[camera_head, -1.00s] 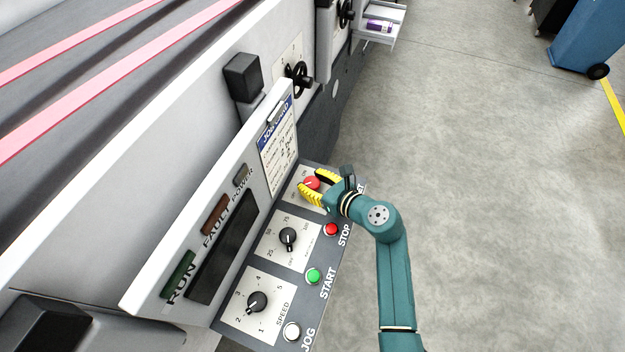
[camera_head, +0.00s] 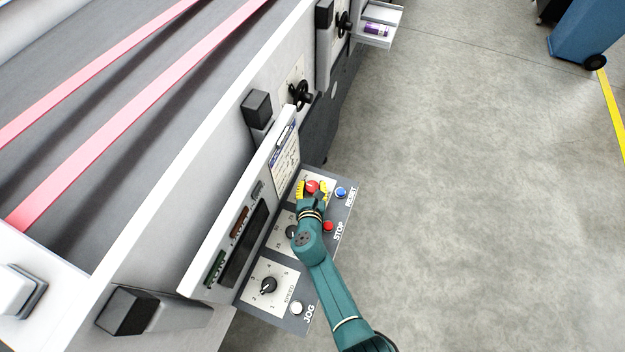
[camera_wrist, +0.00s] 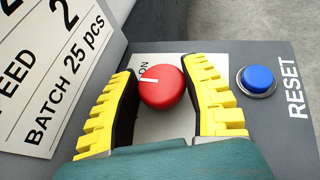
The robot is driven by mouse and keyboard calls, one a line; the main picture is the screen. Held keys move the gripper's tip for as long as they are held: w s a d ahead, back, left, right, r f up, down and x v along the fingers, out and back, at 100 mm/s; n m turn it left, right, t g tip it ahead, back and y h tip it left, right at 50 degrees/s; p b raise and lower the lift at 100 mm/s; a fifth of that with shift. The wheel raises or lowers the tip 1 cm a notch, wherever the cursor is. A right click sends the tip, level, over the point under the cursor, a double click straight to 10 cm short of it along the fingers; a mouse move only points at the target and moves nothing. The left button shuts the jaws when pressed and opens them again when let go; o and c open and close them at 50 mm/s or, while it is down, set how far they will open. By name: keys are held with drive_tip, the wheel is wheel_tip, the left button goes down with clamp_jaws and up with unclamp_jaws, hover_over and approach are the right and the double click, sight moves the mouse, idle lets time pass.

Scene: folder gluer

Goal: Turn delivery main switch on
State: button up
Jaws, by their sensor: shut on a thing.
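The red rotary switch (camera_head: 312,186) is at the far end of the control panel. In the wrist view the red knob (camera_wrist: 161,87) sits between the two yellow ridged fingers of my gripper (camera_wrist: 163,100). My gripper (camera_head: 312,190) is shut on the knob, with a finger on its left and right sides. The knob's white mark is on its left side and points near the "ON" lettering (camera_wrist: 143,68). The other position label is hidden.
A blue RESET button (camera_wrist: 257,80) is close to the right finger. On the panel are a red STOP button (camera_head: 328,226), a speed dial (camera_head: 268,285) and a white JOG button (camera_head: 296,308). An upright sign plate stands left. Open floor lies right.

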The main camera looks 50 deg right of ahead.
drive_tip(key=shift+a+f+m+g+h+b, duration=0.15)
drive_tip(key=shift+m+g+h+b, duration=0.15)
drive_tip(key=shift+m+g, duration=0.25)
drive_tip(key=shift+f+m+g+h+b, duration=0.1)
drive_tip(key=shift+m+g+h+b, duration=0.05)
drive_tip(key=shift+m+g+h, duration=0.35)
drive_tip(key=shift+m+g+h+b, duration=0.3)
drive_tip(key=shift+m+g+b, duration=0.15)
drive_tip(key=shift+m+g, duration=0.3)
drive_tip(key=shift+s, duration=0.1)
drive_tip(key=o, duration=1.1)
drive_tip(key=shift+r, duration=0.15)
drive_tip(key=shift+r, duration=0.1)
drive_tip(key=v, duration=1.1)
drive_tip(key=shift+a, duration=0.4)
